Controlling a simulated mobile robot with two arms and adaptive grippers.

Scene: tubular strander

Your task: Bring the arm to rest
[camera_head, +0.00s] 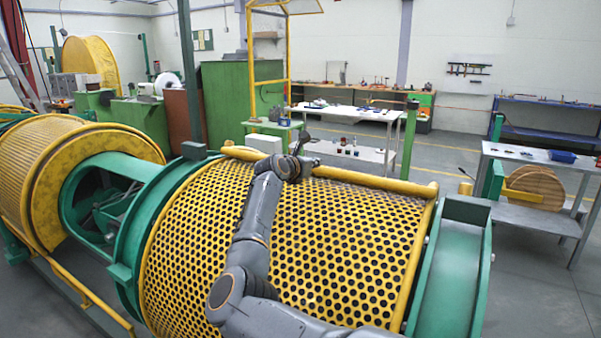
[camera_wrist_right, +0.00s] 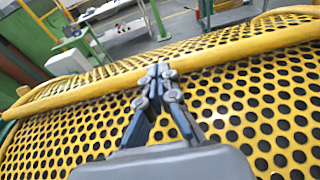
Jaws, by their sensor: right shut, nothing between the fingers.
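My right arm (camera_head: 255,230) reaches up from the bottom of the head view, over the yellow perforated drum cover (camera_head: 330,240). My right gripper (camera_head: 303,143) is near the yellow tube along the cover's far edge. In the right wrist view, the gripper (camera_wrist_right: 160,70) has its fingertips together with nothing between them. The fingertips overlap the yellow tube (camera_wrist_right: 235,57) in that picture; I cannot tell whether they touch it. The perforated cover (camera_wrist_right: 265,110) fills much of the wrist view below the gripper. My left gripper is not in view.
Green end rings (camera_head: 455,270) flank the cover. A second yellow drum (camera_head: 70,170) stands at left. A white table (camera_head: 345,112) is behind the machine. A grey table (camera_head: 530,155) with a blue tray (camera_head: 562,156) stands at right. Open floor (camera_head: 540,280) lies at lower right.

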